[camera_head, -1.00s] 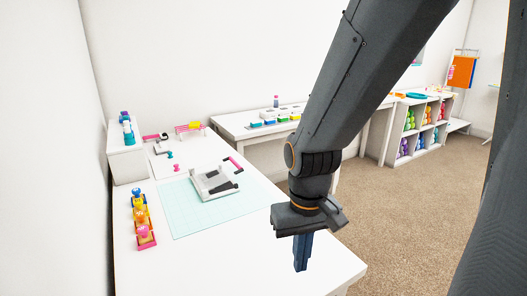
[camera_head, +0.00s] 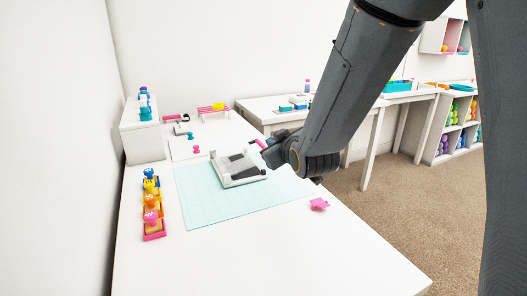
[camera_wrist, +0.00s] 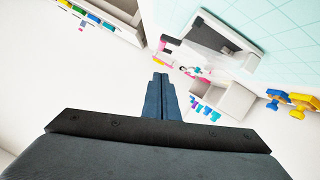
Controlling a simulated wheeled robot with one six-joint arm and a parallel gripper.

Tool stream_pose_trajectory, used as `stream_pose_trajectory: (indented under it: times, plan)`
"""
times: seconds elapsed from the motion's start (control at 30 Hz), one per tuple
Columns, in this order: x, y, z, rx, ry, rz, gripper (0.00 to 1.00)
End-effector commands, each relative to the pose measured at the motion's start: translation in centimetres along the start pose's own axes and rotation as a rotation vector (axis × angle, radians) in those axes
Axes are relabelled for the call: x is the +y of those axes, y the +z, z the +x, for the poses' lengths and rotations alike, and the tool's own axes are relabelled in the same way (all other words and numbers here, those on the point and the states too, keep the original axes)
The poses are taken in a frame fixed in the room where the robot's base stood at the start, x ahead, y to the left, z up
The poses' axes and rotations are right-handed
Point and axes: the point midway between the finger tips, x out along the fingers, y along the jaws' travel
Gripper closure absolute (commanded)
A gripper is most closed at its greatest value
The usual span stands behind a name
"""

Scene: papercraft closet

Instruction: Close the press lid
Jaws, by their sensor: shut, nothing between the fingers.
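The press (camera_head: 232,181), a white and dark grey device with a pink handle, sits on the mint gridded mat (camera_head: 205,212) on the white table. It also shows upside down in the wrist view (camera_wrist: 243,62). A pink handle end (camera_head: 258,143) sticks up at its right side, close to my gripper (camera_head: 266,152). In the wrist view my gripper (camera_wrist: 160,76) is shut and empty, its tips just short of the pink handle. I cannot tell whether they touch. My wrist hides part of the press's right side, and the lid's exact angle is unclear.
A pink item (camera_head: 319,204) lies on the table right of the mat. Several colourful stamps (camera_head: 151,200) stand in a row at the left. A white box (camera_head: 143,143) stands at the back left. The table front is clear.

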Motion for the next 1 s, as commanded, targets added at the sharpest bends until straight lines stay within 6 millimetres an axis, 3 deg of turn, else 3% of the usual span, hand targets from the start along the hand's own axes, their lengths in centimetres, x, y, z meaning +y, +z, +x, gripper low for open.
stream_pose_trajectory:
  times: [0.27,0.77,0.8,1.0]
  plan:
    - [-0.3,-1.7,2.0,0.083,0.015,-0.03,1.0]
    - [-0.2,-2.4,11.2,0.08,0.014,-0.028,1.0]
    - [-0.1,-1.3,11.2,0.076,0.015,-0.027,1.0]
    - [0.0,0.8,11.9,0.079,0.015,-0.027,1.0]
